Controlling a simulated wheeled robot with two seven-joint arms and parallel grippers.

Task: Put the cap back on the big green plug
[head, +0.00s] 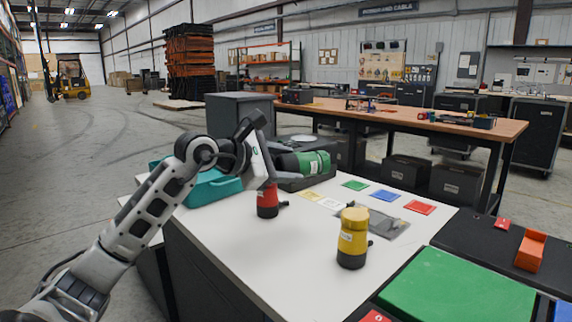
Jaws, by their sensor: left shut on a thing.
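The big green plug (316,162), green with a black part, lies roughly level at my left gripper (286,166), above the white table. The gripper is shut on it, near its black part; the fingers hide some of it. I cannot make out a separate green cap. A red plug (267,198) with a black lower part stands upright on the table just below the gripper. A yellow plug (353,231) with a black lower part stands upright nearer the front. My right gripper is not in view.
A teal container (212,191) and a dark case (318,180) stand at the table's back. Green (355,185), blue (385,195) and red (419,207) cards lie flat near a grey translucent piece (386,228). A green panel (455,290) and orange block (530,250) are right. The front table is clear.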

